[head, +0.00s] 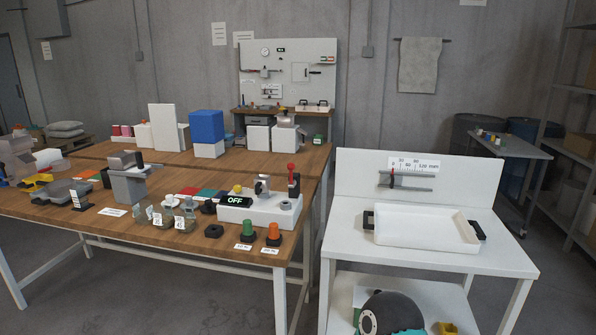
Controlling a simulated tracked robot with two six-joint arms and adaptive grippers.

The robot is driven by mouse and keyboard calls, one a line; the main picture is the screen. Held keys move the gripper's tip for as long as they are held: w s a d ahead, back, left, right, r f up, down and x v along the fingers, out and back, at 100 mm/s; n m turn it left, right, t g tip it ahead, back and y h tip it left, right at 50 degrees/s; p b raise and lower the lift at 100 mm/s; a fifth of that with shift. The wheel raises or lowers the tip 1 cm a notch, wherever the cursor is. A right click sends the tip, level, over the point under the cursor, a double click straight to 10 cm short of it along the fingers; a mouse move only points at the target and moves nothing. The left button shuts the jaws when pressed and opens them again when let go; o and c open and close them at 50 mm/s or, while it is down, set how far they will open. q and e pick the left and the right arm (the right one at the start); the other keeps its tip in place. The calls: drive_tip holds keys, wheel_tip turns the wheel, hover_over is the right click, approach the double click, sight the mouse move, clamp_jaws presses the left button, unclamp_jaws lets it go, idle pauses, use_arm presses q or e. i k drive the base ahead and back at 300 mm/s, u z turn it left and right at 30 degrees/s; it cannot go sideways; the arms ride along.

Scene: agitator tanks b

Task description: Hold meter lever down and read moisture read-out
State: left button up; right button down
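A white meter (262,212) stands near the front right of the wooden workbench in the head view. Its black display (235,201) reads "OFF" in white letters. A lever with a red top (291,172) stands upright at the meter's right end, beside a dark block. A silver clamp-like part (262,187) sits on top of the meter, and a yellow knob (237,188) is behind the display. Neither of my grippers is in view, and nothing touches the lever.
Green (249,230) and orange (273,231) capped pieces stand before the meter with small labels. Glass jars (157,215) and a grey press-like device (128,178) are to its left.

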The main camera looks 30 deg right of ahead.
sight(291, 166)
drive_tip(key=z, duration=0.3)
drive_tip(key=i, duration=1)
